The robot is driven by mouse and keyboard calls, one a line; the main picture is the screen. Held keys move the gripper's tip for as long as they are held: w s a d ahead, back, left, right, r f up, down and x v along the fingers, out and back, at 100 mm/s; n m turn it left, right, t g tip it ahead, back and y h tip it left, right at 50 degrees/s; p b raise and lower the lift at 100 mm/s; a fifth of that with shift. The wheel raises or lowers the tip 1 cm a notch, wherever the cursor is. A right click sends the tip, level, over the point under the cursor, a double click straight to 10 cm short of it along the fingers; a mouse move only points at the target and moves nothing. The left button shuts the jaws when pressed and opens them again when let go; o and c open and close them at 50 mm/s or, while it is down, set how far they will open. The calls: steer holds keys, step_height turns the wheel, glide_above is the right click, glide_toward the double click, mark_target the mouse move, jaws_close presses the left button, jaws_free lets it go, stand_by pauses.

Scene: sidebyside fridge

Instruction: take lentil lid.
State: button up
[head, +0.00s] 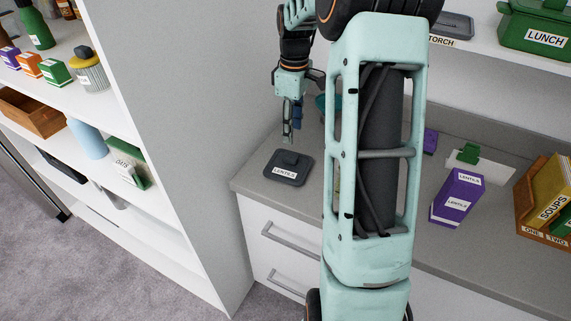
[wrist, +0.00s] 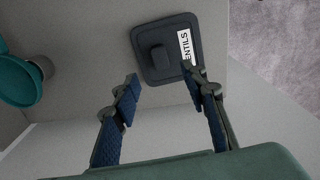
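The lentil lid (head: 288,169) is a dark grey square lid with a raised block handle and a white "LENTILS" label. It lies flat on the grey counter near its left front corner. In the wrist view the lid (wrist: 165,48) is beyond the fingertips, with its handle between them and the label to the right. My gripper (head: 289,138) hangs above the lid, pointing down, apart from it. In the wrist view my gripper (wrist: 160,78) is open and empty.
A teal object (wrist: 20,78) stands on the counter close to the lid. A purple lentils box (head: 457,197) and a soups crate (head: 545,203) are further right. A tall white panel (head: 195,120) rises left of the counter. My arm hides the counter's middle.

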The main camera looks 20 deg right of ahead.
glide_above(291, 155)
steer(key=f, duration=0.4)
steer(key=shift+s+f, duration=0.2)
steer(key=shift+s, duration=0.1)
steer(key=shift+w+f+p, duration=0.2)
steer(key=shift+f+p, duration=0.3)
steer(key=shift+f, duration=2.1)
jaws_close()
